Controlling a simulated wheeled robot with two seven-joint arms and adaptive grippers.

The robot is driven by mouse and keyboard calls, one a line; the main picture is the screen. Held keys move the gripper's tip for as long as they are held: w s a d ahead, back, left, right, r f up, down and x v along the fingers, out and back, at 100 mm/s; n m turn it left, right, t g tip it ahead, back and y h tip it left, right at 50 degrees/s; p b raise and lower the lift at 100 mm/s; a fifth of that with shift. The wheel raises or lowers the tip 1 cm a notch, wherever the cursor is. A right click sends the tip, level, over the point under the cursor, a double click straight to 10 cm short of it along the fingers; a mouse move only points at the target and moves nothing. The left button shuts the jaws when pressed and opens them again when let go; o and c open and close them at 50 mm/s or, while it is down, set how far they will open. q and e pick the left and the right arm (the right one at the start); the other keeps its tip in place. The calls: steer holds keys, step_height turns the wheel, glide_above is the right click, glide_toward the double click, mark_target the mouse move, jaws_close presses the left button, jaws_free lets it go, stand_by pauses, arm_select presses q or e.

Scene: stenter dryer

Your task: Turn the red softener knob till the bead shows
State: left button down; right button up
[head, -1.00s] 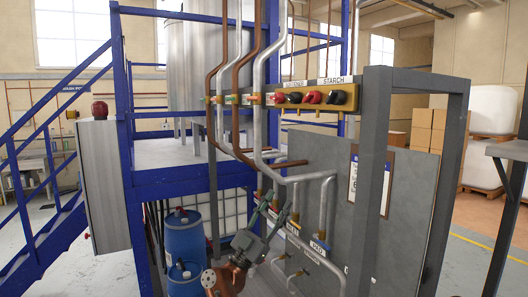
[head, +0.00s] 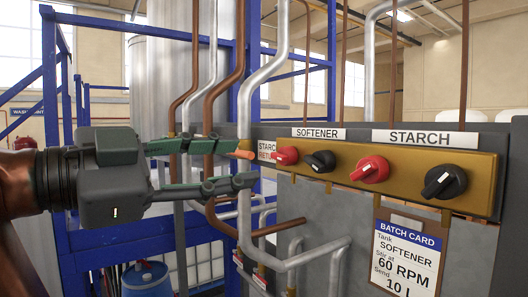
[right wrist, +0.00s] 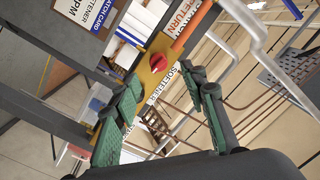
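The red softener knob (head: 287,155) is on the brass-coloured panel (head: 480,175), at its left end below the SOFTENER label (head: 318,133). A black knob (head: 320,161) is just to its right. My right gripper (head: 246,165) comes in from the left, open and empty, with its fingertips left of the red knob and apart from it. In the right wrist view the red knob (right wrist: 157,62) shows beyond the gap between the open fingers (right wrist: 163,88). I cannot make out a bead. My left gripper is not in view.
Another red knob (head: 369,169) and a black knob (head: 444,181) are under the STARCH label (head: 425,138). A batch card (head: 405,258) hangs below the panel. Silver and brown pipes (head: 245,100) run behind the fingers. An orange rod-like piece (head: 241,154) is near the upper fingertip.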

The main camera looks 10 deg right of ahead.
mark_target(276, 158)
steer(key=x, duration=0.3)
steer(key=p+x, duration=0.1)
steer(key=x, duration=0.3)
steer(key=shift+s+d, duration=0.1)
steer(key=shift+s, duration=0.15)
steer(key=shift+w+d, duration=0.1)
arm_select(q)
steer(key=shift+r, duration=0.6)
arm_select(e)
steer(key=shift+r, duration=0.1)
steer(key=shift+d, duration=0.1)
steer(key=shift+c, duration=0.3)
jaws_close()
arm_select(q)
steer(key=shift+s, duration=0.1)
arm_select(e)
steer(key=shift+m, duration=0.4)
